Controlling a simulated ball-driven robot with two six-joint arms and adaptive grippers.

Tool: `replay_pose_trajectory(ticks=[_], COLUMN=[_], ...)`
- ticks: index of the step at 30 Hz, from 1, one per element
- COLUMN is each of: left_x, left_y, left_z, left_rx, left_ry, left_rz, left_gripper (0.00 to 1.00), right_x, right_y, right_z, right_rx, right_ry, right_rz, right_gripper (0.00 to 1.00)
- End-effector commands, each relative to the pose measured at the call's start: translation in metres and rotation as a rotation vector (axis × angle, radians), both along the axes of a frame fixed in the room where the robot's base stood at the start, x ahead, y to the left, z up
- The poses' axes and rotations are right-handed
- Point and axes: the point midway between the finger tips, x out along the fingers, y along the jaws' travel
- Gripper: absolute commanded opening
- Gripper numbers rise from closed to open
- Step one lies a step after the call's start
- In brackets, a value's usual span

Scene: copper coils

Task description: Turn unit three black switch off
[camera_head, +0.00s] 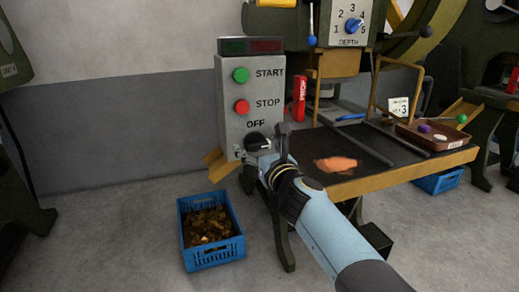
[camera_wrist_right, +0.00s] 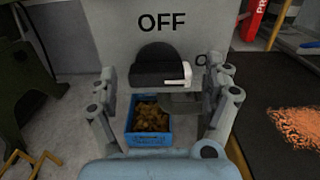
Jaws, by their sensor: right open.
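The black switch (camera_head: 256,142) is a round knob low on the grey control box (camera_head: 229,100), below the word OFF. In the right wrist view the black switch (camera_wrist_right: 158,64) shows close up, with its white pointer mark (camera_wrist_right: 178,73) toward the right, not up at OFF. My right gripper (camera_head: 266,150) is open in front of the box. In the wrist view its fingers stand left and right of the knob, with a gap visible on each side. Part of the knob is hidden behind the gripper in the head view. My left gripper is not in view.
Green START (camera_head: 240,75) and red STOP (camera_head: 241,106) buttons sit above the switch. A blue crate (camera_head: 214,256) of copper scraps stands on the floor below. A work table (camera_head: 395,178) with orange shreds (camera_head: 335,164) and a brown tray (camera_head: 432,134) is at the right.

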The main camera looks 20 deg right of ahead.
Motion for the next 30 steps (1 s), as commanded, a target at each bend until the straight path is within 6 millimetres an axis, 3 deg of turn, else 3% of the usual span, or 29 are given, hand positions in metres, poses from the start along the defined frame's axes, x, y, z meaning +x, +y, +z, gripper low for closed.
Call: replay_pose_trajectory(ticks=[5,17,30], left_x=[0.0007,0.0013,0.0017], left_y=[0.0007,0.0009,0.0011], left_z=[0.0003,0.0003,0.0], left_rx=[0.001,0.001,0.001], left_ry=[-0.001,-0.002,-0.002], left_rz=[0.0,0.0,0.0], left_gripper=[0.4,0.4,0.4], right_x=[-0.0002,-0.0005,-0.0006], right_y=[-0.0001,0.0,0.0001], right_z=[0.0003,0.0001,0.0], right_rx=[0.0,0.0,-0.1], right_ry=[0.0,0.0,-0.003], right_rz=[0.0,0.0,0.0], right_gripper=[0.81,0.29,0.27])
